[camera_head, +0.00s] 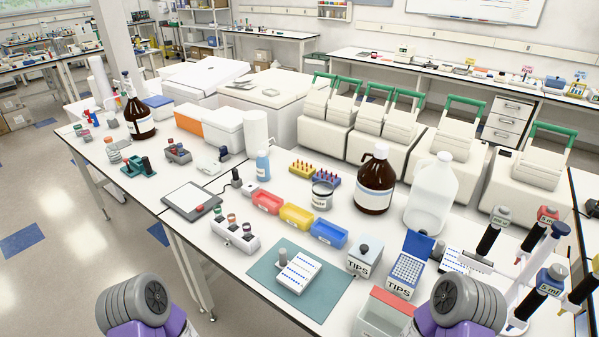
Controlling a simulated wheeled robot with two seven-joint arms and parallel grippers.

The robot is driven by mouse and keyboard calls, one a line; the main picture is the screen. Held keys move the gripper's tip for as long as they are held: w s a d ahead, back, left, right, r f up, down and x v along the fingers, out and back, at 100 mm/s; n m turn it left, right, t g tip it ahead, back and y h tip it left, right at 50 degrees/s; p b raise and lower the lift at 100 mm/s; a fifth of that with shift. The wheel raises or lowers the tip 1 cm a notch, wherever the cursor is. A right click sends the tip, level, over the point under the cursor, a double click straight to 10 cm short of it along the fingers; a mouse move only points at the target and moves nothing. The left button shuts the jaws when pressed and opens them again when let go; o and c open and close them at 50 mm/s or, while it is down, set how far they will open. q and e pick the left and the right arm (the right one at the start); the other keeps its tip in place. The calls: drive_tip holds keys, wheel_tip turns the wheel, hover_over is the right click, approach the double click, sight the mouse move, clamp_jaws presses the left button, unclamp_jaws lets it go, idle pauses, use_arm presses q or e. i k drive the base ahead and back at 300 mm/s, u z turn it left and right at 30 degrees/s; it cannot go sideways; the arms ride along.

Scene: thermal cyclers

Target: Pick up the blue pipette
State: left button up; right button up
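Several pipettes hang on a white stand (521,321) at the right edge of the bench. The blue pipette (549,280) has a blue top with a "5 ml" label and a dark handle below it. A grey-topped pipette (489,238), a red-topped pipette (541,228) and a yellow-marked one (579,291) hang around it. The stand's post has a blue cap. Grey and purple links of my two arms show at the bottom left and bottom right. Neither gripper is in view. The right arm link is left of the stand.
Close to the stand are a blue-lidded tips box (405,273), a second tips box (364,256) and a red-and-clear box (385,314). A white jug (430,195) and a brown bottle (375,183) stand behind. A teal mat (262,272) with a tube rack lies in front.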

sight(545, 286)
drive_tip(key=z, duration=1.05)
drive_tip(key=k, duration=0.35)
drive_tip(key=z, duration=0.75)
drive_tip(key=i, duration=0.45)
drive_tip(key=u, duration=0.1)
